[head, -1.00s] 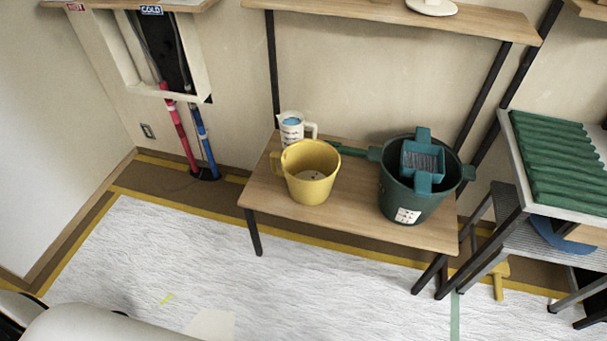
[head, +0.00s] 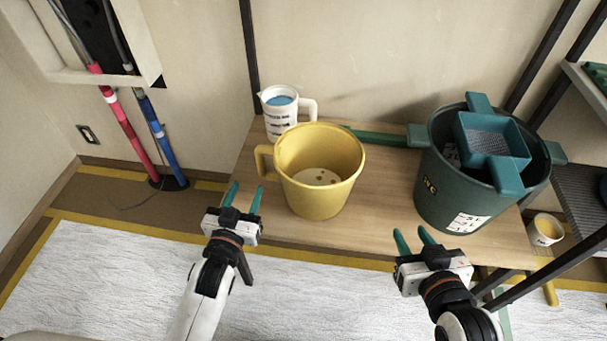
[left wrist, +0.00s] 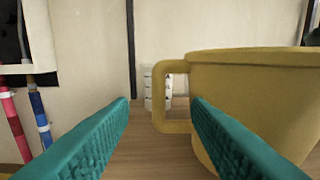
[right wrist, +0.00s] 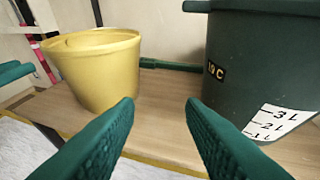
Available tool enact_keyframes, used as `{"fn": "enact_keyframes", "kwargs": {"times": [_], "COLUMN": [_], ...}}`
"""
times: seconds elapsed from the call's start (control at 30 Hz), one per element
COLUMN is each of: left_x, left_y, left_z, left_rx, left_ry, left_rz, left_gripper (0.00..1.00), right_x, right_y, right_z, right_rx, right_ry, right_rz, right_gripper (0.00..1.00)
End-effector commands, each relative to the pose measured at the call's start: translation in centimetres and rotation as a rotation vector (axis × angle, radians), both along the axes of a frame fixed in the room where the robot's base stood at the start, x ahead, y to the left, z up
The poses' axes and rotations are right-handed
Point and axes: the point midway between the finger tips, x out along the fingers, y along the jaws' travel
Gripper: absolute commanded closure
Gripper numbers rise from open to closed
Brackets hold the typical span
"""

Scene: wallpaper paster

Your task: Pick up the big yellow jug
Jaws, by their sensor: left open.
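The big yellow jug (head: 318,185) stands upright on the wooden shelf, its handle (head: 264,160) pointing left. My left gripper (head: 243,196) is open and empty, just in front and left of the handle. In the left wrist view the jug (left wrist: 255,90) fills the right side, and its handle (left wrist: 168,95) lies ahead between the teal fingers, not gripped. My right gripper (head: 414,240) is open and empty at the shelf's front edge, between the jug and the green bucket. The right wrist view shows the jug (right wrist: 95,70) to the left, its handle hidden.
A white measuring jug (head: 283,112) stands behind the yellow jug. A dark green bucket (head: 450,190) with a teal tray (head: 490,145) stands right on the shelf (head: 385,225). Red and blue pipes (head: 155,130) run left. A small cup (head: 545,230) is at right.

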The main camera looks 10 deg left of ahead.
Motion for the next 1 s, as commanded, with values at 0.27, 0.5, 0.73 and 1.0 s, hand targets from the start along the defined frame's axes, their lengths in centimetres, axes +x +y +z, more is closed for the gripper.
{"fn": "enact_keyframes", "kwargs": {"times": [0.27, 0.5, 0.73, 1.0], "left_x": [3.9, 6.4, 7.5, 10.4], "left_y": [-0.3, -0.5, -0.5, -0.6], "left_z": [0.2, 0.2, 0.2, 0.3], "left_rx": [0.0, 0.0, 0.0, 0.0], "left_ry": [-0.01, -0.006, -0.006, -0.006], "left_rz": [0.0, 0.0, 0.0, 0.0], "left_gripper": [0.56, 0.56, 0.56, 0.56], "right_x": [1.4, 1.9, 1.9, 1.1], "right_y": [0.9, 1.5, 1.7, 2.2], "right_z": [3.4, 6.2, 7.5, 11.5], "right_rx": [0.056, 0.1, 0.123, 0.194], "right_ry": [-0.23, -0.401, -0.489, -0.753], "right_rz": [0.015, 0.027, 0.032, 0.046], "right_gripper": [0.64, 0.64, 0.64, 0.64]}}
